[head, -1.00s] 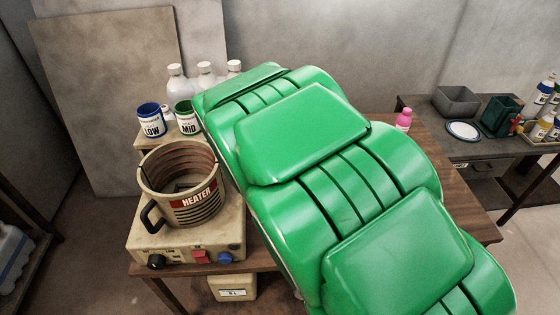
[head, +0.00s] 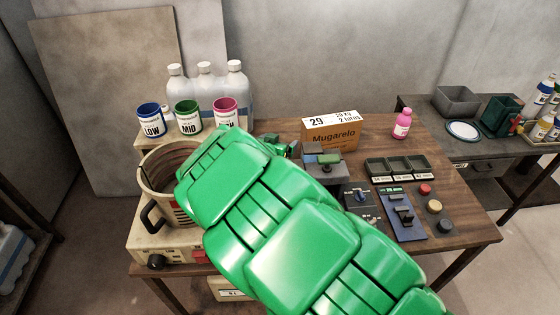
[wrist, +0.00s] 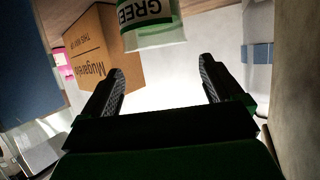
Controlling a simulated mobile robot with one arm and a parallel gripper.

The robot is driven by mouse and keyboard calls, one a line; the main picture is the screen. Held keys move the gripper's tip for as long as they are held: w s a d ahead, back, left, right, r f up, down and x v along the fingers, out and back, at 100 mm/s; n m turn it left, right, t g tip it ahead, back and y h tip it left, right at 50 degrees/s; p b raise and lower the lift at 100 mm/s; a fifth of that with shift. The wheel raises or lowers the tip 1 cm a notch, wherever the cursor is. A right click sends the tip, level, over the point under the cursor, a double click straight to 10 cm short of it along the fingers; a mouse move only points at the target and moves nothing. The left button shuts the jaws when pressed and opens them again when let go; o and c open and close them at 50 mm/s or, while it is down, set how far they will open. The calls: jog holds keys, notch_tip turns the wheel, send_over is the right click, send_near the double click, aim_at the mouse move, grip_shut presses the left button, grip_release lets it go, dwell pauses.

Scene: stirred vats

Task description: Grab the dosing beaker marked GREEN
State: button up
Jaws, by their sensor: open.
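Mugs marked LOW (head: 151,121), MID (head: 188,118) and a partly hidden pink one (head: 226,112) stand near white bottles (head: 238,90). A heater pot (head: 157,180) is close left of my arm. A Mugarelo box (head: 331,134), a pink bottle (head: 402,125) and controls (head: 400,215) stand right.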

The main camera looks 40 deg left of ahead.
jog(key=shift+f, duration=0.5)
jog(key=f, duration=0.2)
jog(key=w+f, duration=0.1)
jog(key=shift+w+a+f, duration=0.1)
jog(key=shift+a, duration=0.15)
jog(key=shift+w+a+f, duration=0.25)
jog(key=shift+w, duration=0.4)
jog(key=c, duration=1.2)
